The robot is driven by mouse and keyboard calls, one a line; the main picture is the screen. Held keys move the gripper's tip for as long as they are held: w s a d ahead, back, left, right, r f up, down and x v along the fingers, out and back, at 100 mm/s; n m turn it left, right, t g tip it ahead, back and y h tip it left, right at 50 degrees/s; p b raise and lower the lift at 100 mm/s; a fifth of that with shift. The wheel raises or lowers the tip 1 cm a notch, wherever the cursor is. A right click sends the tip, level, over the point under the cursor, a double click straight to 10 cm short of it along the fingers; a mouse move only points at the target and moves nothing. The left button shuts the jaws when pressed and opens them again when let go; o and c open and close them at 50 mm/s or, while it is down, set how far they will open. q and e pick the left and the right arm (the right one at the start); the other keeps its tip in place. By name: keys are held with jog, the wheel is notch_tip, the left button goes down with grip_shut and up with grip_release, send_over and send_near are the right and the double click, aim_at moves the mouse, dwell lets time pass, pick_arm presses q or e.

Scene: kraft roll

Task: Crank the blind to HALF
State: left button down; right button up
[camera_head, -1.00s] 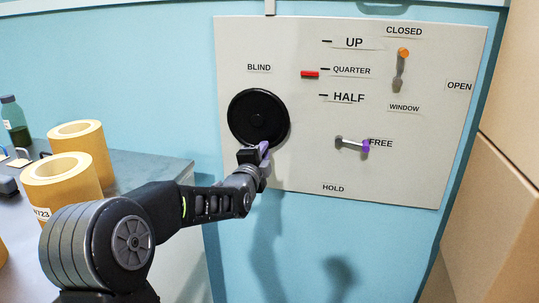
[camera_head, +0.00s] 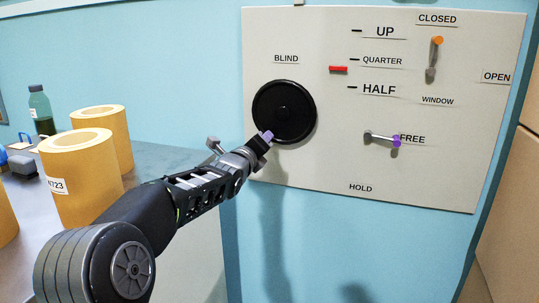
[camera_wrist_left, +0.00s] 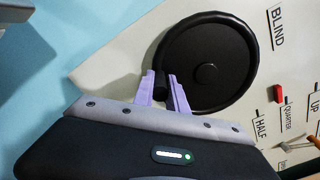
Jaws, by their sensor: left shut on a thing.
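The black blind crank wheel (camera_head: 285,105) is on the pale wall panel under the word BLIND. My left gripper (camera_head: 265,137) is at the wheel's lower left rim. In the left wrist view its lilac fingers (camera_wrist_left: 165,90) are shut on the wheel's dark crank knob (camera_wrist_left: 163,76), partly hidden between them. The red pointer (camera_head: 338,69) is a little below the QUARTER mark and above the HALF mark (camera_head: 353,87). My right gripper is not in view.
A lever with a purple knob (camera_head: 396,142) points to FREE. The orange-knobbed window lever (camera_head: 437,41) is up at CLOSED. Kraft rolls (camera_head: 77,185) and a green bottle (camera_head: 40,110) stand on the counter at left. Brown boxes (camera_head: 508,215) are at right.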

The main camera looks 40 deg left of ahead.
aim_at(259, 126)
pick_arm(q)
jog(key=shift+s+a+r+m+b, duration=0.25)
jog(key=shift+a+r+m+b, duration=0.35)
jog(key=shift+m, duration=0.7)
jog(key=shift+s+a+r+m+b, duration=0.25)
jog(key=shift+a+r+m, duration=0.55)
jog(key=shift+m, duration=0.5)
jog(key=c, duration=1.4)
grip_release()
jog(key=shift+o, duration=0.3)
jog(key=shift+d+f, duration=0.1)
jog(key=shift+s+d, duration=0.15)
jog(key=shift+s, duration=0.25)
jog(key=b+v, duration=0.2)
jog(key=v, duration=0.5)
